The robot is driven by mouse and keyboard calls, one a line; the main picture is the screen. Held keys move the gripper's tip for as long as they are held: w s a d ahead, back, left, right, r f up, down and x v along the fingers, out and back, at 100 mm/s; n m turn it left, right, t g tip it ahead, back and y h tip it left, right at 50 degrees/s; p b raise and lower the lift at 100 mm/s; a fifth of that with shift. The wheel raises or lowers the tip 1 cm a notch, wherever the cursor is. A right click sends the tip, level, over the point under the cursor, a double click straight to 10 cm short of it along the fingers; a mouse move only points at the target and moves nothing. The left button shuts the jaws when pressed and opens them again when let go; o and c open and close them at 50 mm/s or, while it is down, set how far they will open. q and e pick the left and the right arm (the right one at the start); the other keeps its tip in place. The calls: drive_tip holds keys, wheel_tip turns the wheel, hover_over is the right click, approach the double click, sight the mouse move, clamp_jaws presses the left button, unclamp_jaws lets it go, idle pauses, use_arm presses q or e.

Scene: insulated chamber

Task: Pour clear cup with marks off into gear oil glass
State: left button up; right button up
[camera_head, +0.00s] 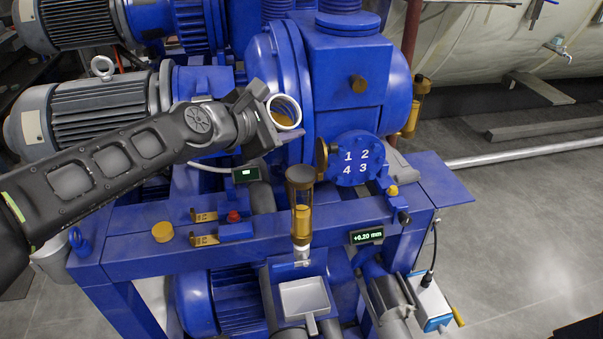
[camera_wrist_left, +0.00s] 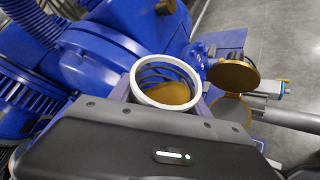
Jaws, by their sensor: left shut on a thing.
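My left gripper (camera_head: 264,122) is shut on the clear cup with marks (camera_head: 285,111). The cup has a white rim and brown-amber oil inside. It also shows in the left wrist view (camera_wrist_left: 166,84), with oil low inside and dark rings along the wall. The cup is held in the air, above and slightly left of the gear oil glass (camera_head: 302,218). That glass is an upright cylinder with amber oil in its lower part. A brass disc (camera_head: 322,159), seemingly its raised lid, stands beside its top and shows in the left wrist view (camera_wrist_left: 233,76). My right gripper is out of view.
A blue flange marked 1 to 4 (camera_head: 358,158) is right of the glass. The blue gearbox (camera_head: 345,70) rises behind. A blue frame beam (camera_head: 200,250) carries a red button (camera_head: 233,216) and a +0.20 mm display (camera_head: 366,236). A grey tray (camera_head: 304,298) is below.

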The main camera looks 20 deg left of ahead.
use_arm(q)
drive_tip(key=shift+f+m+t+y+b, duration=0.3)
drive_tip(key=shift+f+m+y+b, duration=0.15)
drive_tip(key=shift+m, duration=0.35)
idle(0.7)
drive_tip(key=shift+f, duration=0.35)
drive_tip(key=shift+f+m+t+y+b, duration=0.35)
drive_tip(key=shift+f+m+b, duration=0.35)
drive_tip(key=shift+b, duration=0.4)
idle(0.5)
drive_tip(key=shift+d+r+m+y, duration=0.1)
drive_tip(key=shift+r+m+y, duration=0.2)
drive_tip(key=shift+m, duration=0.3)
idle(1.9)
drive_tip(key=shift+s+d+r+m+t, duration=0.2)
drive_tip(key=shift+d+r+m+t, duration=0.1)
drive_tip(key=shift+d+m+t, duration=0.15)
idle(1.6)
